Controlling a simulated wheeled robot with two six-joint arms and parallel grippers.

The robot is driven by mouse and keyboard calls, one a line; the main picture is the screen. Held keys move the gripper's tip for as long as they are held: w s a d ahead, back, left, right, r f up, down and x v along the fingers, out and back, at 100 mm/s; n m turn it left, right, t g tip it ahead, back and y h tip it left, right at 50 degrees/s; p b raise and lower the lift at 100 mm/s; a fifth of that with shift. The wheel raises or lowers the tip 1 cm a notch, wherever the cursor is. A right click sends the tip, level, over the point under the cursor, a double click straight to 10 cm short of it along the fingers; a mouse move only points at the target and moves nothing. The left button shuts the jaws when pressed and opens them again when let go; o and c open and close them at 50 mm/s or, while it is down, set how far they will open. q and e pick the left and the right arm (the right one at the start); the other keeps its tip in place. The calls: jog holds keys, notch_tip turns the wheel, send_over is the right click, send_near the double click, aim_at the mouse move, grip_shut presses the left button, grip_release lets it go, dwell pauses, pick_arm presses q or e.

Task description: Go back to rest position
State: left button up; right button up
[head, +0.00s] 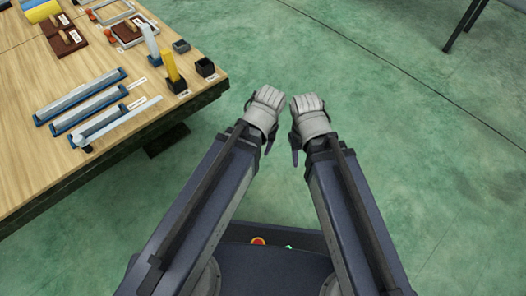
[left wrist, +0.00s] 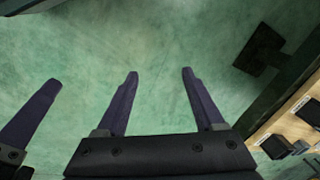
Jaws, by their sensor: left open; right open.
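My left gripper (head: 264,115) and right gripper (head: 296,146) hang side by side over the open floor in front of my base, to the right of the table. Both arms reach forward in the head view. In the left wrist view the two dark fingers of my left gripper (left wrist: 159,74) stand apart with only floor between them. One dark finger at the left edge (left wrist: 36,115) appears to belong to my right gripper. In the head view the grey housings hide most of the fingers. Both grippers are open, and I see nothing held in either.
A wooden table (head: 30,190) stands at the left. It carries blue rails (head: 82,94), a yellow-handled tool (head: 172,70), small dark bins (head: 205,67) and trays. Green floor (head: 400,130) is clear ahead and to the right. Dark legs (head: 463,25) stand at the top right.

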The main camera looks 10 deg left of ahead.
pick_arm(q)
jog(key=s+d, duration=0.1)
jog(key=s+d+m, duration=0.1)
jog(key=shift+s+d+f+m+g+h, duration=0.1)
jog(key=shift+s+d+m+g+h, duration=0.1)
jog(key=shift+s+m+g+h, duration=0.15)
notch_tip(320, 180, up, 43)
jog(key=p, duration=4.3)
